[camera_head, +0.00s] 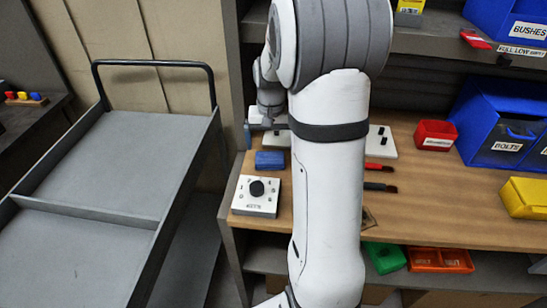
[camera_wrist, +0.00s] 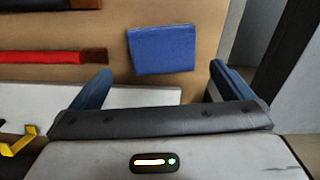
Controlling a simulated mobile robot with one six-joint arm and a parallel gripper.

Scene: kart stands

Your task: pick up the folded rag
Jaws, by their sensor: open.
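The folded rag (camera_head: 269,160) is a small flat blue pad on the wooden shelf, near its left end. In the wrist view the rag (camera_wrist: 162,50) lies flat beyond the fingertips, sideways between the two blue fingers, with a gap to them. My gripper (camera_wrist: 160,85) is open and empty. In the head view my gripper (camera_head: 266,128) is just behind the rag, partly hidden by my arm.
A white box with a black dial (camera_head: 256,195) stands just in front of the rag. Two brushes (camera_head: 380,167) and a white plate (camera_head: 385,143) lie to the right. Red, blue and yellow bins (camera_head: 435,134) stand farther right. A grey cart (camera_head: 100,160) is at left.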

